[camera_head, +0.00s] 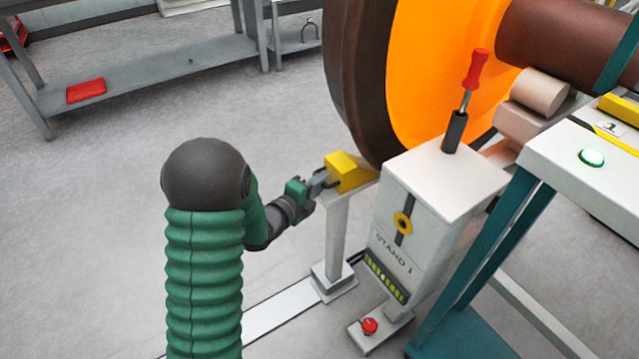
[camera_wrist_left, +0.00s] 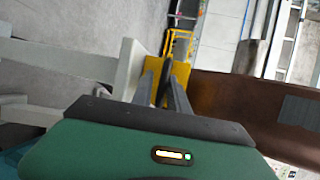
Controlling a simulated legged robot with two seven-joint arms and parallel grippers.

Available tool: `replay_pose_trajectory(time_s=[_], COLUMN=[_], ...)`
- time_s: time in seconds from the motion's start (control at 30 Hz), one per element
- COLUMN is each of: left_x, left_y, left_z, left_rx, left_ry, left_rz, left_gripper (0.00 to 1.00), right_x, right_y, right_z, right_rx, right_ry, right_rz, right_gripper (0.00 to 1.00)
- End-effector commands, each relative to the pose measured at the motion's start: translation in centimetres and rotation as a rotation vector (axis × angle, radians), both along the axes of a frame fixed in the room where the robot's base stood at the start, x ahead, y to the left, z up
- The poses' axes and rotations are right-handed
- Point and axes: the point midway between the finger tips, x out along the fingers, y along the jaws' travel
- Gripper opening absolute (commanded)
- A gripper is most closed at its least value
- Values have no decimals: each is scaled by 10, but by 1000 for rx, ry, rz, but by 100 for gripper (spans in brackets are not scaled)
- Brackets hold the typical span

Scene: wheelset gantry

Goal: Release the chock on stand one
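The yellow chock (camera_head: 350,172) sits on top of a pale post beside stand one, against the lower rim of the big wheel (camera_head: 362,70). My left gripper (camera_head: 320,182) is right at the chock's near left side, its fingertips at or touching it. In the left wrist view the two fingers (camera_wrist_left: 164,82) point at the yellow chock (camera_wrist_left: 181,72), with a narrow dark gap between them. Whether they grip part of the chock is hidden. Stand one (camera_head: 420,205) is a white box labelled STAND 1. My right gripper is not in view.
Stand one carries a red-handled lever (camera_head: 474,70) on top and a red button (camera_head: 369,326) at its foot. A grey shelf (camera_head: 150,78) is behind. Floor at left is clear.

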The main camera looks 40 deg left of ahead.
Motion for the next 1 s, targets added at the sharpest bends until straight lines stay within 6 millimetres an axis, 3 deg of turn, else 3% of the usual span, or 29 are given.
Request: replay_pose_trajectory(time_s=[0.17, 0.43, 0.47, 0.5, 0.73, 0.8, 1.0], left_x=[-11, -81, -88, -89, -112, -128, -158], left_y=[1, 0, 0, -1, -2, -1, -2], left_z=[4, 21, 25, 30, 35, 36, 37], left_rx=[0, -1, -2, -5, -6, -4, -2], left_ry=[1, 3, 3, 8, 8, 10, 5], left_rz=[1, 6, 4, 0, 2, 4, 2], left_gripper=[20, 20, 20, 20, 20, 20, 20], right_x=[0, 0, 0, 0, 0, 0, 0], right_y=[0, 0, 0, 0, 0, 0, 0], right_z=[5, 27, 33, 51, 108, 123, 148], right_rx=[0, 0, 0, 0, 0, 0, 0], right_ry=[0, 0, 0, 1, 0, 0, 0], right_rz=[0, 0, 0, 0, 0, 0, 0], right_gripper=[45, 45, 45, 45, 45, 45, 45])
